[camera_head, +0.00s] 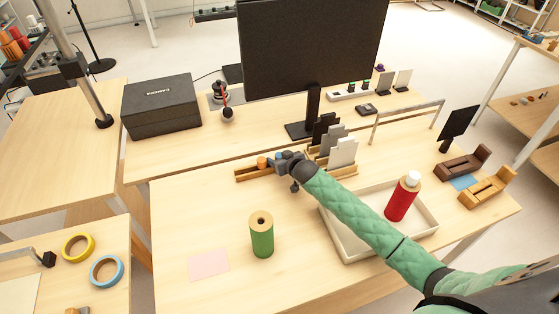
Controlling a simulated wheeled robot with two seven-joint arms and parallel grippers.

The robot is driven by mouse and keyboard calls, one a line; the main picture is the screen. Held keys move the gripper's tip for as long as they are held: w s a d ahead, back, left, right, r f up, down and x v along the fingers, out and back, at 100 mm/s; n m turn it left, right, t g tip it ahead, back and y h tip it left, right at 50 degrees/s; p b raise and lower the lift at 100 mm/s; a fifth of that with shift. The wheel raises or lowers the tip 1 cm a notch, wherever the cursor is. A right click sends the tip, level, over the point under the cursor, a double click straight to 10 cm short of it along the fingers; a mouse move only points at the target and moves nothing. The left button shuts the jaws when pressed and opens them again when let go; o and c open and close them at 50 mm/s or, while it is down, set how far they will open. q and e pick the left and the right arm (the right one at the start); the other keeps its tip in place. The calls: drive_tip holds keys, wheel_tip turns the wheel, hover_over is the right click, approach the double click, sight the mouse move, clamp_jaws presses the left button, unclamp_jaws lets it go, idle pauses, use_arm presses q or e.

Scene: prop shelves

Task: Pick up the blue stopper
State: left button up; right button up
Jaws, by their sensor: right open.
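I cannot make out a blue stopper clearly. A wooden rack (246,175) lies near the back edge of the front table, and an orange round piece (262,162) stands in it. My right gripper (276,163) is over the right part of this rack, just right of the orange piece, and its jaws are open. The gripper and its green-sleeved arm hide part of the rack and whatever is right there. My left gripper is out of view.
A green cylinder (262,236) and a pink sheet (209,264) are at the front left. A red bottle (402,198) stands in a white tray (430,226) under my arm. Card holders (343,152) stand right of the gripper. A monitor (312,45) stands behind.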

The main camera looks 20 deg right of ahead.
drive_tip(key=shift+c, duration=0.5)
drive_tip(key=c, duration=1)
drive_tip(key=shift+o, duration=0.2)
drive_tip(key=shift+r, duration=0.1)
